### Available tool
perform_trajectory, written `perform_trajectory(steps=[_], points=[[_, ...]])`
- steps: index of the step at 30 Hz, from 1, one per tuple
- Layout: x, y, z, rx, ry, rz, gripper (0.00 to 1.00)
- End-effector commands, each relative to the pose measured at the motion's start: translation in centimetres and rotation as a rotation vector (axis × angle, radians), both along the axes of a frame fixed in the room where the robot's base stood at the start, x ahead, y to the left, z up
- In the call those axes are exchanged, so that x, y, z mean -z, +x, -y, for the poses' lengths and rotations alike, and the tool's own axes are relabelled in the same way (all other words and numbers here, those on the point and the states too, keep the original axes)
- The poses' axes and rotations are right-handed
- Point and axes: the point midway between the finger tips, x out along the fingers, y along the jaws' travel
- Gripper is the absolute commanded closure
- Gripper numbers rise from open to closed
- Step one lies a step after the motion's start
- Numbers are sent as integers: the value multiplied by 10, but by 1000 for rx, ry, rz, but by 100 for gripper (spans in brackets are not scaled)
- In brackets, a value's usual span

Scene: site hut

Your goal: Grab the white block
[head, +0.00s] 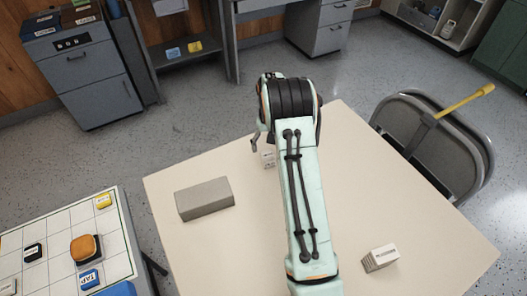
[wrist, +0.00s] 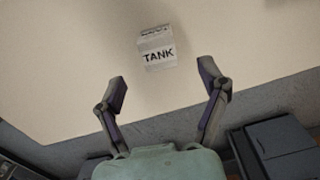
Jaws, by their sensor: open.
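A small white block (wrist: 157,50) with a dark "TANK" label lies on the cream table in the wrist view. In the head view a small white block (head: 268,157) shows just beside my gripper, partly hidden by my arm. My gripper (wrist: 163,80) is open and empty. In the wrist view the block lies beyond the fingertips, roughly in line with the gap between them, and no finger appears to touch it. In the head view only a bit of one finger shows left of my wrist. A second whitish block (head: 380,258) with dark print sits at the table's right front.
A grey brick-like block (head: 205,199) lies on the table's left. The cream table (head: 330,130) is otherwise mostly bare. A folding chair (head: 430,150) with a yellow-handled tool stands at right. A white gridded board (head: 50,225) with small items is at lower left.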

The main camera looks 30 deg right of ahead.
Motion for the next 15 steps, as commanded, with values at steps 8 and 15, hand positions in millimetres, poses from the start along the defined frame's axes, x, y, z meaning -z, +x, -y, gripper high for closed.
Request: perform_trajectory(steps=[8, 15], points=[[41, -2, 2, 5, 0, -2, 26], [62, -1, 2, 5, 0, 2, 26]])
